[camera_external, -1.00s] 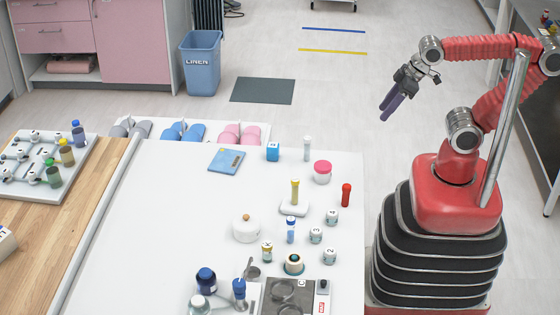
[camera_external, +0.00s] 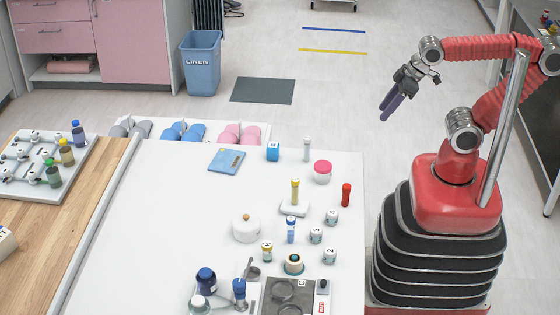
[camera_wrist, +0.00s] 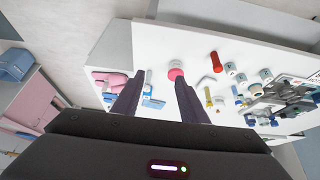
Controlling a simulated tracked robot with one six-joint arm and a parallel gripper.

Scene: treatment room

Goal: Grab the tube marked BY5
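Several tubes stand on the white table (camera_external: 150,230); no BY5 marking is readable on any. A pale tube (camera_external: 307,149) is near the back edge. A yellow-capped tube (camera_external: 295,192) is upright on a small white stand. A red tube (camera_external: 346,195) is near the right edge. A blue-capped tube (camera_external: 291,230) stands in front of the yellow-capped one. My gripper (camera_external: 385,113) hangs above the floor, right of the table's back corner, apart from all tubes. In the wrist view my gripper (camera_wrist: 157,92) has its fingers spread and empty, with the table beyond.
Several small jars (camera_external: 330,256) and a scale-like device (camera_external: 288,297) crowd the front right. The table's left half is clear.

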